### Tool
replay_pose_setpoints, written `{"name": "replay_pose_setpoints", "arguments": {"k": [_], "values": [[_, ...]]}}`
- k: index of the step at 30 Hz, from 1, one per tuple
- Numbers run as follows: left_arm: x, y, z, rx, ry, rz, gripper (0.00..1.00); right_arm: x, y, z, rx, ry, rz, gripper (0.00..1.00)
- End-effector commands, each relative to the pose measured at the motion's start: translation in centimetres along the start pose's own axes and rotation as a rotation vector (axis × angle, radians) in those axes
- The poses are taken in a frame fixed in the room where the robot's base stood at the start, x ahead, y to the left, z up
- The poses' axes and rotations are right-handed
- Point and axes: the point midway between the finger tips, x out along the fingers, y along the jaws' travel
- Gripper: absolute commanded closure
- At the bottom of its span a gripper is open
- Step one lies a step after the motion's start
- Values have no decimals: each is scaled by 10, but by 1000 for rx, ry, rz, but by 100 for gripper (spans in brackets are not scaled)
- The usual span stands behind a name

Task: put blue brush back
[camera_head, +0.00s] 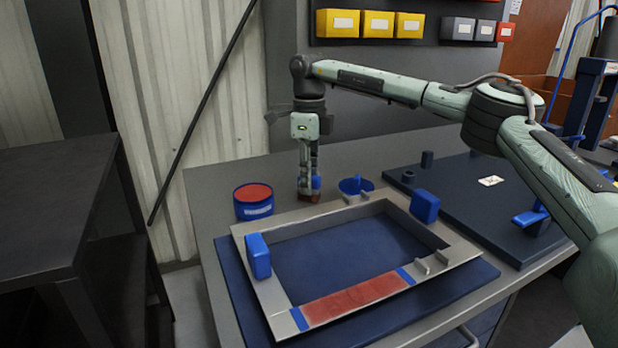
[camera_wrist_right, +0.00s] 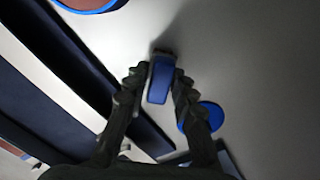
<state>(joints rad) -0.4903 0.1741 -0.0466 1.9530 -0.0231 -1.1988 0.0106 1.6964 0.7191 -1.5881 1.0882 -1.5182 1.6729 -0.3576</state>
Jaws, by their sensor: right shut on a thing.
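The blue brush (camera_head: 317,183) is upright, handle up, in my right gripper (camera_head: 309,178), with its dark reddish lower end at or just above the grey bench top. In the right wrist view, the fingers are shut on both sides of the blue brush (camera_wrist_right: 159,82). A round blue holder (camera_head: 352,188) stands just right of the brush, behind the frame; a blue disc, likely this holder, also shows in the right wrist view (camera_wrist_right: 207,115). A blue can (camera_head: 254,211) with red paint stands left of the gripper. My left gripper is out of view.
A grey metal frame (camera_head: 270,300) with a red painted strip (camera_head: 355,299) and blue blocks (camera_head: 258,256) lies on a dark blue mat (camera_head: 232,290) in front. A dark plate (camera_head: 460,190) with fixtures lies right. Yellow bins (camera_head: 378,24) hang behind.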

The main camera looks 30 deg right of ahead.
Motion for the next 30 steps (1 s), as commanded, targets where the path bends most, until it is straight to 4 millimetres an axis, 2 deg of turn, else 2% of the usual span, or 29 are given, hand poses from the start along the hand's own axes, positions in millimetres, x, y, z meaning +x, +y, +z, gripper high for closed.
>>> {"name": "replay_pose_setpoints", "arguments": {"k": [10, 11, 15, 25, 30], "values": [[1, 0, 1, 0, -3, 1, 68, 4, 0, 1, 0, -2, 0, 100], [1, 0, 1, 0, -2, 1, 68, 3, 0, 1, 0, -2, 0, 71], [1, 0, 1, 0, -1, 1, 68, 3, 0, 1, 0, -2, 0, 54], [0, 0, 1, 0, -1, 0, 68, 0, 0, 1, 0, -3, -1, 54], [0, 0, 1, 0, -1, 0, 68, -22, 0, 2, 1, -5, -2, 54]]}}
